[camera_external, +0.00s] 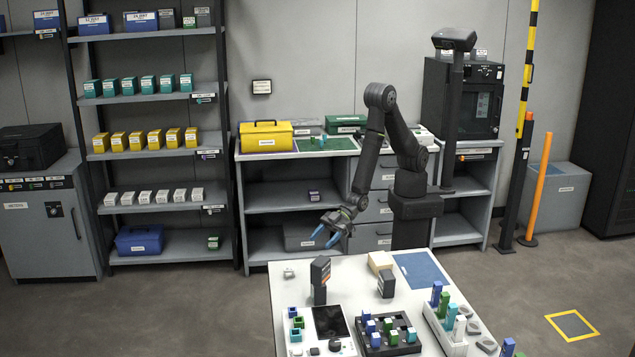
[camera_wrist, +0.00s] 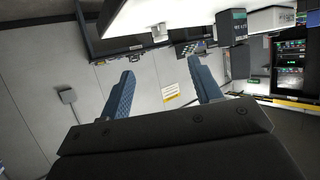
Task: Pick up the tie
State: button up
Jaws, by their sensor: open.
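I cannot make out which thing is the tie in either view. My gripper (camera_external: 325,236) is open, with its two blue fingers apart, above and just behind the far left edge of the white table (camera_external: 345,275). In the wrist view my gripper (camera_wrist: 161,66) shows nothing between its fingers but a grey panel with a yellow label (camera_wrist: 170,93) in the background. A small pale piece (camera_external: 289,273) lies on the table's far left corner, below and apart from the fingers. A small white piece (camera_wrist: 159,32) shows beyond the fingers in the wrist view.
A dark upright device (camera_external: 320,281) and a shorter one (camera_external: 386,284) stand on the table. A tan block (camera_external: 381,262) and a blue mat (camera_external: 422,269) lie at its far side. A black rack of colored blocks (camera_external: 388,345) and a white tray (camera_external: 444,331) are nearer.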

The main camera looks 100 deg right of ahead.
jog(key=w+a, duration=0.2)
jog(key=w+a+f+n+g+h, duration=0.1)
jog(key=w+a, duration=0.1)
jog(key=w, duration=0.1)
jog(key=w+a+f+n+g, duration=0.1)
jog(key=w+a, duration=0.1)
jog(key=w, duration=0.1)
jog(key=shift+a+h, duration=0.25)
jog(key=shift+h, duration=0.15)
jog(key=w+a+g, duration=0.1)
jog(key=w+a+r+n+g+h, duration=0.1)
jog(key=w, duration=0.1)
jog(key=w+a+n+g+h, duration=0.1)
jog(key=shift+w+a+r, duration=0.25)
jog(key=shift+w+a, duration=0.1)
notch_tip(320, 180, up, 13)
jog(key=w+n+g+h, duration=0.1)
jog(key=n+g+h, duration=0.3)
jog(key=n+g, duration=0.1)
send_over(289, 269)
jog(key=f, duration=1.2)
jog(key=shift+w+d+f, duration=0.15)
jog(key=shift+w+d, duration=0.1)
jog(key=shift+s+a+f, duration=0.1)
jog(key=shift+s+f, duration=0.05)
jog(key=shift+f, duration=1.2)
jog(key=shift+s+a+f, duration=0.1)
jog(key=shift+f, duration=1.25)
jog(key=c, duration=1)
